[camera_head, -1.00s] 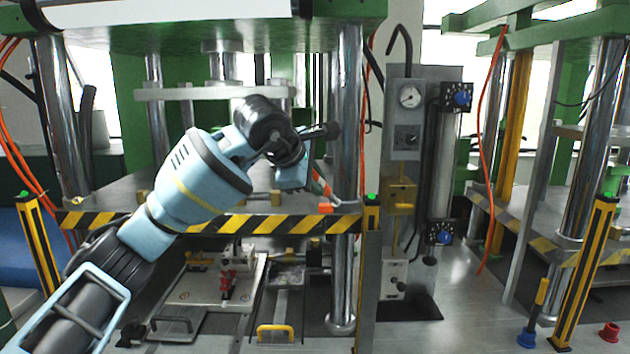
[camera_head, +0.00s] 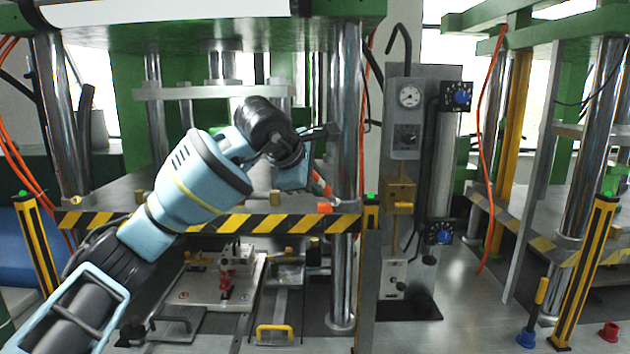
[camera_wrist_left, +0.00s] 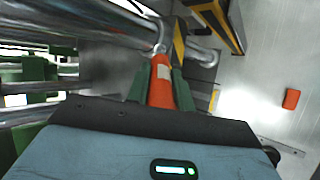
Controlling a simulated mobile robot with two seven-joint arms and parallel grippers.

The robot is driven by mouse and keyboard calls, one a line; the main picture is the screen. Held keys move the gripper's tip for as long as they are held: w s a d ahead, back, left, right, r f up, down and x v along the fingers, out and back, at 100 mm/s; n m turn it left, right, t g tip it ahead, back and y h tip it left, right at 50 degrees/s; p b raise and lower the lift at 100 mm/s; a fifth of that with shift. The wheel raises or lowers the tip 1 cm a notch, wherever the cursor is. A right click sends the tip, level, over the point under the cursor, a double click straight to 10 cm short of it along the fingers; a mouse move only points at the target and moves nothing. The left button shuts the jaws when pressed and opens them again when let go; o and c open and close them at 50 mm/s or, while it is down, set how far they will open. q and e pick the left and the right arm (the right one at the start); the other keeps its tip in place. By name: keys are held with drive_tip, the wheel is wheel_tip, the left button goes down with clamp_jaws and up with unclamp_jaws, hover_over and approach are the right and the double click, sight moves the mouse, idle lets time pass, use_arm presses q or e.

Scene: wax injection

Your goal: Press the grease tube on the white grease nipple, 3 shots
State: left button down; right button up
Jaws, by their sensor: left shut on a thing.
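My left gripper (camera_head: 316,178) is beside the front right chrome column (camera_head: 346,130) of the near press. It is shut on an orange-red grease tube (camera_head: 321,185), whose orange end points down and right towards the column. In the left wrist view, the tube (camera_wrist_left: 161,88) with a pale label sits between the green fingers, its far end close to a shiny metal column. I cannot make out the white grease nipple, or whether the tube touches it. My right gripper is not in view.
A yellow-black striped edge (camera_head: 255,223) runs below the tube. A grey gauge panel (camera_head: 408,130) stands to the right. A plate with red parts (camera_head: 226,285) lies low under the press. Orange hoses hang at the sides. The floor at the right is partly clear.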

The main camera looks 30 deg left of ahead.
use_arm(q)
drive_tip(key=shift+w+f, duration=0.4)
drive_tip(key=shift+w, duration=0.05)
idle(0.6)
drive_tip(key=shift+s+r, duration=0.25)
idle(0.4)
drive_tip(key=shift+s+r, duration=0.4)
drive_tip(key=shift+w+f, duration=0.4)
idle(2.7)
drive_tip(key=shift+s+r, duration=0.4)
drive_tip(key=shift+s, duration=0.05)
drive_tip(key=shift+v, duration=2.95)
